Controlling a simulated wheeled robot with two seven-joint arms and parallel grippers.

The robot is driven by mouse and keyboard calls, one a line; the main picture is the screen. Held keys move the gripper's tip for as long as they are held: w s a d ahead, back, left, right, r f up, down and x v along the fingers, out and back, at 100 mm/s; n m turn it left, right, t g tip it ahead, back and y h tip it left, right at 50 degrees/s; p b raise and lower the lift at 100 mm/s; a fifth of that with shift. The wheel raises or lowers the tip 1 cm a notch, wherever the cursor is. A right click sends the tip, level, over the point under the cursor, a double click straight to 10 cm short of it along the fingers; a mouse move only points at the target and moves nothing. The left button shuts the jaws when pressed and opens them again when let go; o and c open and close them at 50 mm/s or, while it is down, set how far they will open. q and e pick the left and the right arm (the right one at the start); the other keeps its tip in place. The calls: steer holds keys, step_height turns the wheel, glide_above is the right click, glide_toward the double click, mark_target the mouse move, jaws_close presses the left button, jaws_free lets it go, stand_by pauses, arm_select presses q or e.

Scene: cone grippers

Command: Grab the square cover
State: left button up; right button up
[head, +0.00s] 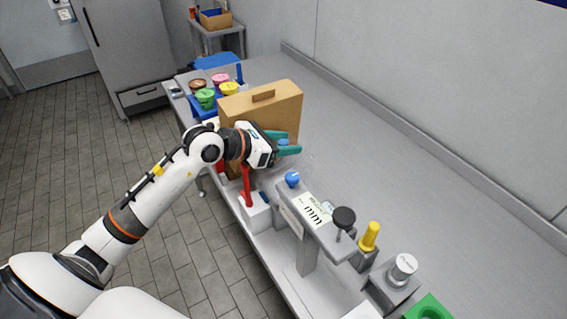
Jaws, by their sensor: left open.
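My left gripper (287,145) has teal fingers. It is open and hangs over the bench beside the cardboard box (281,103), its fingers pointing right. A small blue patch shows between the fingers, too small to identify. I cannot make out for certain which thing is the square cover. A faint, nearly clear shape lies on the bench just right of the fingertips, too indistinct to name. A grey fixture (307,256) with a blue knob (292,179) stands in front and to the right of the gripper, apart from it. My right gripper is not in view.
A red lever (246,186) on a white block stands below my left wrist. Coloured round pieces (206,97) sit at the far end. The bench's wall side is clear.

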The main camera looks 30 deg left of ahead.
arm_select(q)
steer(key=shift+a, duration=0.1)
jaws_close()
